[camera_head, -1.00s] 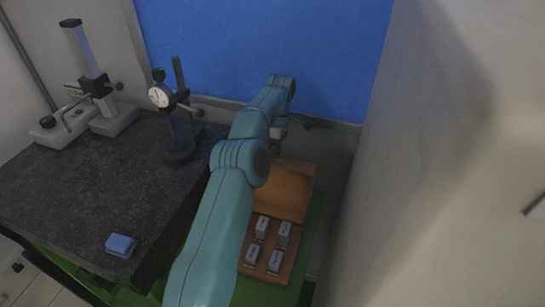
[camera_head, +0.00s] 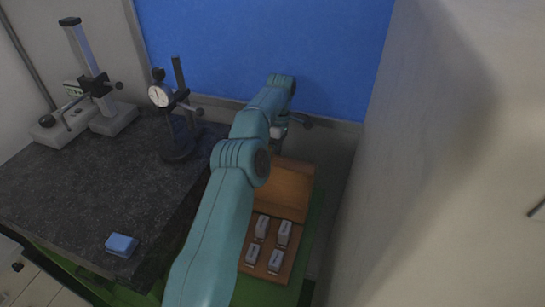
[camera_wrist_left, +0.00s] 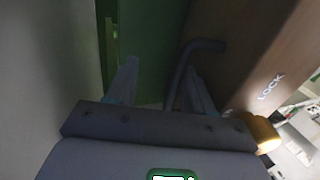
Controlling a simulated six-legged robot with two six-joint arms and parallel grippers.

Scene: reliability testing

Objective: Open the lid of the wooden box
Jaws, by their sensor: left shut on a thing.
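The wooden box (camera_head: 259,270) sits at lower centre in the head view, with several grey blocks (camera_head: 284,234) upright in it. Its lid (camera_head: 287,188) is raised behind the blocks, inner face showing. My teal left arm covers the box's left side. My left gripper (camera_head: 290,124) is at the far end of that arm, above and behind the lid, its fingers not clear there. In the left wrist view, the gripper (camera_wrist_left: 163,85) is shut on a grey bent handle (camera_wrist_left: 205,45) beside the brown wooden panel (camera_wrist_left: 232,50) marked LOCK. My right gripper is out of view.
A dark stone table (camera_head: 90,190) lies to the left, with a dial gauge stand (camera_head: 177,145), a taller stand (camera_head: 105,105) and a blue block (camera_head: 121,244). A pale wall (camera_head: 440,150) closes the right side. A blue panel (camera_head: 260,45) is behind.

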